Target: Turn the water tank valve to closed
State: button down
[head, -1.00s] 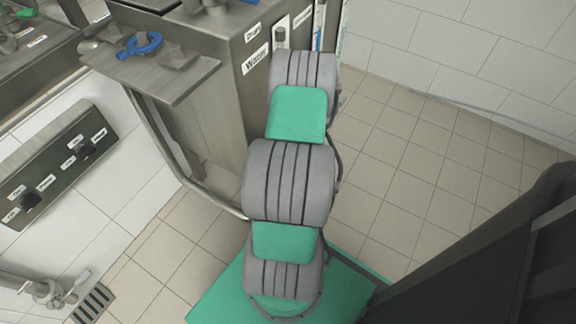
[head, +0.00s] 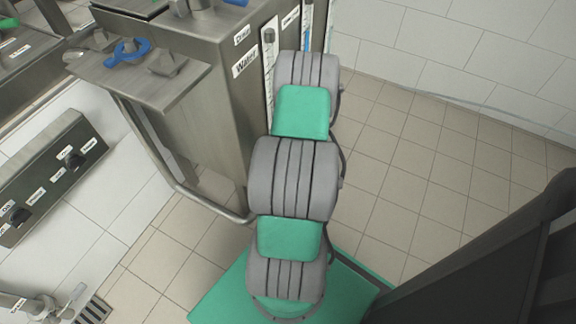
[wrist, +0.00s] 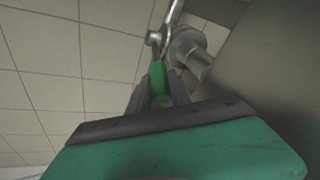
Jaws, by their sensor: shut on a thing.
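In the wrist view, a green valve handle (wrist: 158,72) sits beside a metal pipe fitting (wrist: 187,45). My gripper (wrist: 160,92) is shut on the green handle, with one dark finger on each side of it. The end of my arm and my gripper are hidden in the head view, behind the arm links.
A control panel (head: 48,180) with black knobs is on the left wall. A steel shelf (head: 135,80) with a blue handle (head: 128,51) juts out from the tank. A bent pipe frame (head: 165,188) runs below it. Tiled floor (head: 410,190) is free at right.

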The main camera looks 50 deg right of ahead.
jog(key=c, duration=1.2)
grip_release()
jog(key=shift+p+v, duration=1.6)
jog(key=shift+v, duration=2.3)
jog(key=shift+c, duration=0.3)
